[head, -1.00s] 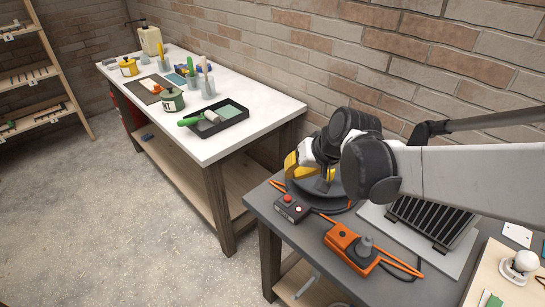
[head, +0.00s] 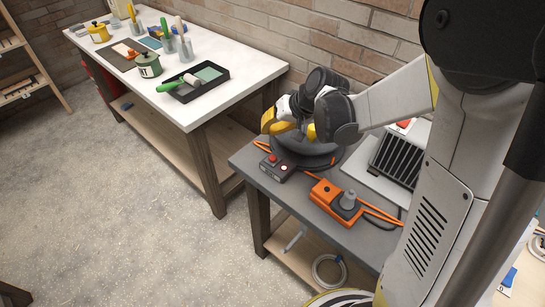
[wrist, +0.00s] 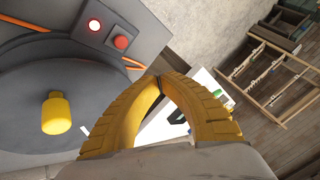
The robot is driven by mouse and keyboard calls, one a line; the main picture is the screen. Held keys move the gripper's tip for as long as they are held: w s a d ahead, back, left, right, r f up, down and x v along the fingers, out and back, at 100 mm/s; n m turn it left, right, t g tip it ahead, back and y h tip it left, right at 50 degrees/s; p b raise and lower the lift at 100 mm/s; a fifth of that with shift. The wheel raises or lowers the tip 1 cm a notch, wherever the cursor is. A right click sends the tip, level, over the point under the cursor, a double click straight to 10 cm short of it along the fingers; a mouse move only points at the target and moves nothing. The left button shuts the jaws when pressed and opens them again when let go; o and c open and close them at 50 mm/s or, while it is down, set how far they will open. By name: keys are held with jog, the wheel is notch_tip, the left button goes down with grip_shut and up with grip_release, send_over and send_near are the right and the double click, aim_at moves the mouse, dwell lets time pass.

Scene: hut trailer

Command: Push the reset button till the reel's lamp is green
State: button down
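The cable reel (head: 312,152) is a dark grey drum with a yellow knob (wrist: 56,113) and an orange cable, on the grey bench. A small grey box (head: 277,168) at its left front carries a red button (head: 272,158) and a round lamp (head: 284,168). My gripper (head: 270,122) is above the reel's far left side, apart from the button. In the wrist view its yellow fingertips (wrist: 160,80) meet, with nothing held.
An orange box with a grey plug (head: 336,199) sits right of the button box. A black finned panel (head: 397,160) lies behind it. The white-topped table (head: 230,82) on the left holds a paint tray and pots. The floor (head: 150,220) in front is open.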

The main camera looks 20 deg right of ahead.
aim_at(269, 156)
jog(key=shift+f+b, duration=3.25)
jog(key=shift+f, duration=1)
jog(key=shift+f+b, duration=0.4)
jog(key=shift+f, duration=0.05)
jog(key=shift+f+b, duration=0.4)
jog(key=shift+f, duration=0.05)
jog(key=shift+r, duration=0.1)
jog(key=shift+r+p, duration=0.65)
jog(key=shift+r, duration=0.15)
jog(key=shift+r+p, duration=1.85)
jog(key=shift+r, duration=0.7)
